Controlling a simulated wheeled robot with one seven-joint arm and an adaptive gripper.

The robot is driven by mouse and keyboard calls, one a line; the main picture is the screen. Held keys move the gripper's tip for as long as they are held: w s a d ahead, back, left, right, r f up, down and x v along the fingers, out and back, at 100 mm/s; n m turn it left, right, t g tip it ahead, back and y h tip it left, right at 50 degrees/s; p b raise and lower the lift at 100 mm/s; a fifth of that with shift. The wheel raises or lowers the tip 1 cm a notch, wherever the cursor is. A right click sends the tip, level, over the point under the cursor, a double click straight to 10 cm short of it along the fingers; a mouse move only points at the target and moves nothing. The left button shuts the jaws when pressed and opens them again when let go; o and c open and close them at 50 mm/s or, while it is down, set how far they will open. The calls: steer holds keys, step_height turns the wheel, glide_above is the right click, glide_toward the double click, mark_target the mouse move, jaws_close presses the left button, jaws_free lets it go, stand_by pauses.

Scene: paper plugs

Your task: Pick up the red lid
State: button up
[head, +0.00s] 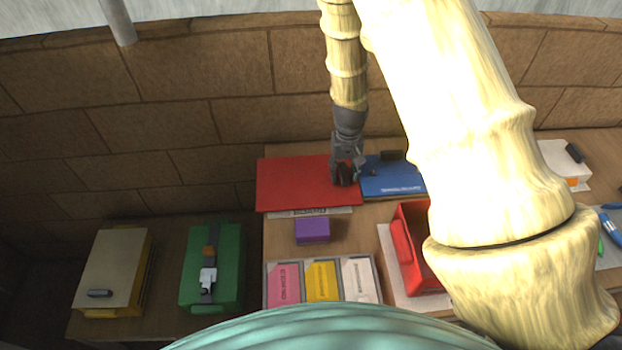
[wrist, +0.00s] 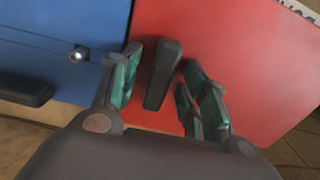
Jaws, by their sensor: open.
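The red lid (head: 295,182) is a flat red panel lying at the back of the table in the head view. It fills the right of the wrist view (wrist: 240,50). A dark bar handle (wrist: 163,75) stands on it near its edge beside the blue panel. My gripper (wrist: 160,92) is open, with its green-padded fingers on either side of the handle, apart from it as far as I can see. In the head view my gripper (head: 346,178) is over the right part of the lid and hides the handle.
A blue panel (head: 392,178) with a dark handle lies directly right of the lid. A purple box (head: 312,230), a tray of coloured cards (head: 372,275) and a red open bin (head: 403,247) stand nearer. A green case (head: 230,268) and a tan box (head: 117,265) are left. A brick wall rises behind.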

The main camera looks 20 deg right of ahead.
jaws_close()
steer(key=shift+r, duration=0.1)
